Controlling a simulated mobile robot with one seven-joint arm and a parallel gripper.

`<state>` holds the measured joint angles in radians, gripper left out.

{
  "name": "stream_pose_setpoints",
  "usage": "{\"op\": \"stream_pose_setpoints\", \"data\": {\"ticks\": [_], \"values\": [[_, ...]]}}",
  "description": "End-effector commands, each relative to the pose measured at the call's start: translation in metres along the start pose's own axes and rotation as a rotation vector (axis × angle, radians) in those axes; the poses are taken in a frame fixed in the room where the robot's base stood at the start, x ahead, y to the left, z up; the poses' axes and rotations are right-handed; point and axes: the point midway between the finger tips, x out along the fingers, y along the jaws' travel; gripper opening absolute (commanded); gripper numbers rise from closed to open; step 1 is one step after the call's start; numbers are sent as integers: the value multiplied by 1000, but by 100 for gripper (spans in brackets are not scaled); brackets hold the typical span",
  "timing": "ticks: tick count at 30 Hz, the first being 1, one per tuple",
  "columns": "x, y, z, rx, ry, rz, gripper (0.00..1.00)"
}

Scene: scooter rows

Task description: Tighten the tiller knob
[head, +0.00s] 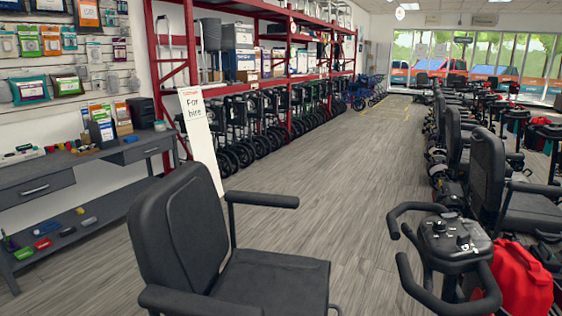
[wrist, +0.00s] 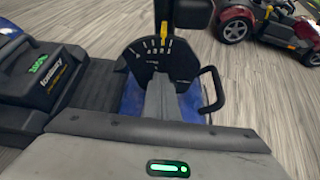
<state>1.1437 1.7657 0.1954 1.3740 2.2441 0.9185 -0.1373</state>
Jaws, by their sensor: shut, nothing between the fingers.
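In the wrist view, my gripper (wrist: 160,84) points away from the camera, its grey fingers together and empty. Just beyond the fingertips is a black fan-shaped plate (wrist: 142,60) with white tick marks and lettering. A yellow pointer (wrist: 164,36) stands at its upper edge, below a dark upright part. A black loop handle (wrist: 218,90) is on its right, and blue bodywork (wrist: 132,100) lies behind. I cannot pick out the tiller knob; the fingers hide part of the plate. The head view shows a scooter tiller (head: 447,240) with black looped handles; my gripper is not in that view.
In the head view, a black seat (head: 180,228) stands close in front, with a row of scooters at right and a red bag (head: 522,280) by the tiller. The central aisle (head: 335,180) is clear. In the wrist view, a black box (wrist: 45,75) is at left.

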Motion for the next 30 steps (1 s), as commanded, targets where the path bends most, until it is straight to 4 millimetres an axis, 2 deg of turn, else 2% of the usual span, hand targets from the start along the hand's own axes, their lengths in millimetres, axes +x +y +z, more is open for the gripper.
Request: {"op": "stream_pose_setpoints", "data": {"ticks": [30], "values": [[0, -16, -2, 1, 4, -1, 0]]}}
